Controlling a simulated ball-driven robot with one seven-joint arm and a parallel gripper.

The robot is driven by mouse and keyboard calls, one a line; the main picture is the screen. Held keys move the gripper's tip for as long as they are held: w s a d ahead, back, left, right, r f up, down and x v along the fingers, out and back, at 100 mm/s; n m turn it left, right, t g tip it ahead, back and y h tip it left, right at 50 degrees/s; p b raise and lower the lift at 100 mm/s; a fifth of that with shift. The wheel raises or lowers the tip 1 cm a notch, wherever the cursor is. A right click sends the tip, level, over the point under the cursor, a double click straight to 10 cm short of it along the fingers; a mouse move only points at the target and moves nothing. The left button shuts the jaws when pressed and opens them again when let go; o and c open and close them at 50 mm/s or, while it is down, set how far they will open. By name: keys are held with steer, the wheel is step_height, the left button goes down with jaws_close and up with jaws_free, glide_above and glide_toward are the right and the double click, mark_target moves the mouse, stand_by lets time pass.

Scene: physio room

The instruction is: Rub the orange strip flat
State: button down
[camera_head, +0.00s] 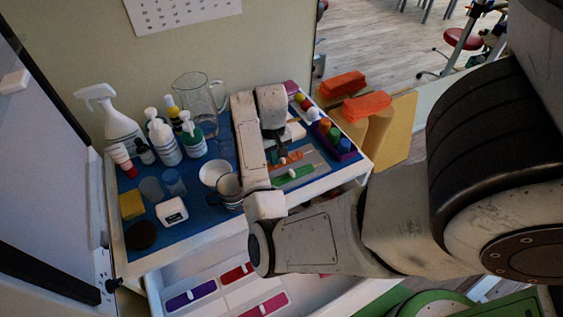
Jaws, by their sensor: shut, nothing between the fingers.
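The orange strip (292,159) lies on the blue-topped table, on a grey area near its right end. Part of it is hidden behind my gripper, so I cannot tell how flat it lies. A green strip (294,175) with a pale spot lies just in front of it. My gripper (279,157) points down at the left part of the orange strip, with its fingers shut and empty. Its tips are small and dark, and I cannot tell whether they touch the strip.
The table (119,222) holds spray and pump bottles (163,142), a glass jug (200,98), cups, a bowl (213,172) and a yellow sponge (131,204) at left. A rack of coloured pegs (343,146) stands right. An open drawer (240,296) with coloured strips juts out below.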

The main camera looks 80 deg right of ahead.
steer(key=shift+f, duration=0.5)
steer(key=shift+s, duration=0.1)
steer(key=shift+s+d+r+p, duration=0.15)
steer(key=shift+s+d+p, duration=0.2)
steer(key=shift+p, duration=0.15)
steer(key=shift+w+a, duration=0.1)
steer(key=shift+w, duration=0.05)
steer(key=shift+w+a, duration=0.4)
steer(key=shift+w, duration=0.05)
steer(key=shift+p, duration=0.3)
steer(key=shift+w+a+p, duration=0.35)
steer(key=shift+w+a, duration=0.15)
steer(key=shift+w, duration=0.1)
steer(key=shift+w+a+f, duration=0.2)
steer(key=shift+w+a, duration=0.25)
steer(key=shift+w, duration=0.05)
